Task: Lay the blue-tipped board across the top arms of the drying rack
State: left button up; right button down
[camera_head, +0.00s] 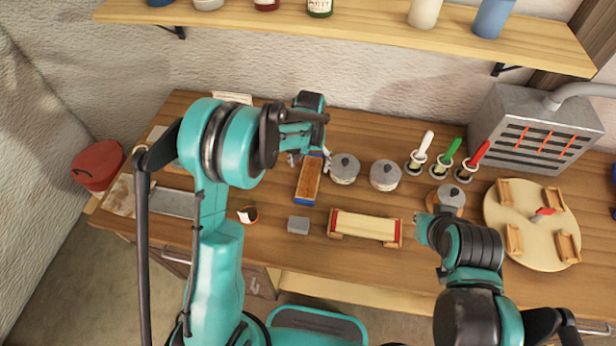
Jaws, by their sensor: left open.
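A brown board with blue ends (309,181) lies on the workbench near the middle, which seems to be the blue-tipped board. My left gripper (305,150) is open at the far end of this board. The arm hides part of the gripper, and I cannot tell how high it is above the board. My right gripper (424,228) is low over the bench on the right, beside a cream piece with red ends (365,228) on a low wooden stand. Its fingers are too small to read. I cannot identify a drying rack with top arms for certain.
Lidded pots (385,175) and white, green and red-handled tools (447,152) stand right of the board. A round wooden plate with blocks (534,247) and a grey slotted heater (540,130) are at right. A grey block (298,225) lies in front. A shelf (340,28) hangs above.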

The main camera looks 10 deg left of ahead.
aim_at(310, 177)
pick_arm(q)
notch_tip(310, 177, down, 6)
jog(key=shift+w+f+b, duration=0.1)
jog(key=shift+f+b, duration=0.15)
jog(key=shift+b, duration=0.4)
jog(key=shift+r, duration=0.1)
jog(key=c, duration=1.4)
